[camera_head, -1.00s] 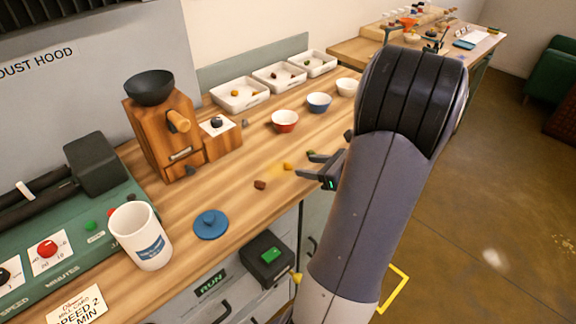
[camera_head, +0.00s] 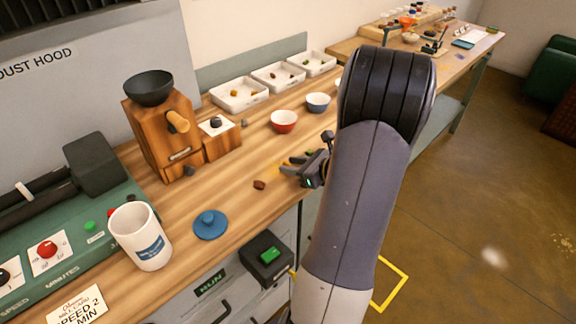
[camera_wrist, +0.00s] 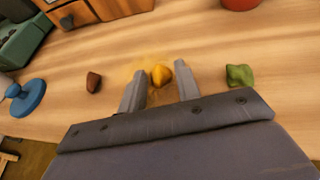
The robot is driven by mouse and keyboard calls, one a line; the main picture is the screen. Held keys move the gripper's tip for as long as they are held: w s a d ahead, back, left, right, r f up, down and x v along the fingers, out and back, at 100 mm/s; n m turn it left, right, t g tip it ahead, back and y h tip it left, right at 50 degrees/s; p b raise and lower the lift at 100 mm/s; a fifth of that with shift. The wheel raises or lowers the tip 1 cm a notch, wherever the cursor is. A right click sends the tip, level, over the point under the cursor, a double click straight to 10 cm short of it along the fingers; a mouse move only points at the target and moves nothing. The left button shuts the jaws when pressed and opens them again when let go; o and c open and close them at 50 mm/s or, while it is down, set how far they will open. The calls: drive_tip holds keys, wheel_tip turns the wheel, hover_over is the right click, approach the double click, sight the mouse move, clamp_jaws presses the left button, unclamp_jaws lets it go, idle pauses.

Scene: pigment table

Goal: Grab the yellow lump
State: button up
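The yellow lump (camera_wrist: 161,75) lies on the wooden table in the wrist view, with yellow dust around it. My gripper (camera_wrist: 159,68) is open, with one finger on each side of the lump and gaps showing between. In the head view my gripper (camera_head: 288,167) is low over the table near its front edge, and the lump is mostly hidden by the fingers there.
A brown lump (camera_wrist: 93,82) lies left of the fingers and a green lump (camera_wrist: 239,75) lies right. A blue lidded piece (camera_head: 210,224) sits near the table's front edge. A red bowl (camera_head: 284,121) and a blue bowl (camera_head: 318,102) stand behind.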

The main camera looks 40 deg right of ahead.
clamp_jaws()
